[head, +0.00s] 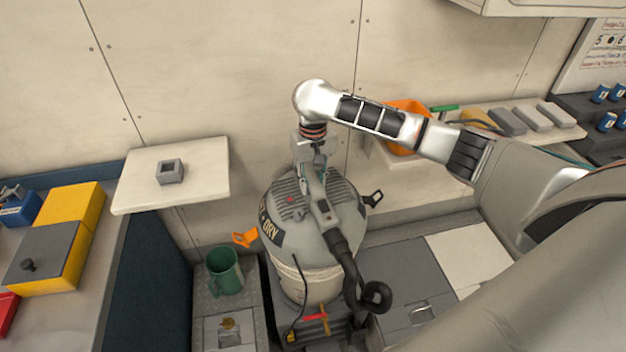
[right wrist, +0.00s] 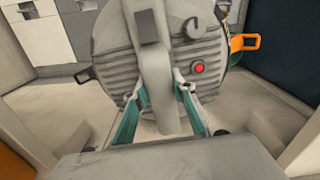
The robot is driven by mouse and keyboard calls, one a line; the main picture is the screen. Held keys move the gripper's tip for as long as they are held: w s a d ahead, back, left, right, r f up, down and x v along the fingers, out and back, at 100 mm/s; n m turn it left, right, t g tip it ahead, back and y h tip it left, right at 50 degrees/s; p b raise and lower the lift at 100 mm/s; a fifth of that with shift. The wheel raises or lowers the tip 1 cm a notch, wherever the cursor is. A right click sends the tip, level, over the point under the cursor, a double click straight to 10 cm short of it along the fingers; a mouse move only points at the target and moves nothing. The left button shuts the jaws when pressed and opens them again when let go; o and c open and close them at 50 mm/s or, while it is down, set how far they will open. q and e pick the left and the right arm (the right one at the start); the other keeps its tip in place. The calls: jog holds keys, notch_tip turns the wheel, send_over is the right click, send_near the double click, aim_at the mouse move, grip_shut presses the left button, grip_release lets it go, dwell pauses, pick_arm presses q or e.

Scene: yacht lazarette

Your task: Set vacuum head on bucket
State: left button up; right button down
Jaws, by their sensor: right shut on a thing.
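The vacuum head (head: 288,200) is a grey ribbed dome with a red button and a dark lettered band. It is at or just above the top of the pale bucket (head: 305,288); I cannot tell whether it is fully seated. An orange latch (head: 245,238) sticks out on the left and a black latch (head: 374,198) on the right. My right gripper (head: 314,183) is shut on the handle on top of the head. The right wrist view also shows the handle (right wrist: 155,85) between the gripper's fingers (right wrist: 158,115). My left gripper is not in view.
A black hose (head: 350,270) hangs down the bucket's front. A small shelf (head: 205,185) with a grey block is at left, and a shelf with an orange container (head: 402,112) is behind my right arm.

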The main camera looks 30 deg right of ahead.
jog(key=shift+w+r, duration=0.1)
jog(key=shift+r, duration=0.05)
dwell(0.8)
jog(key=shift+f, duration=0.3)
dwell(0.3)
jog(key=shift+f, duration=0.5)
dwell(0.8)
jog(key=shift+f, duration=0.5)
dwell(0.5)
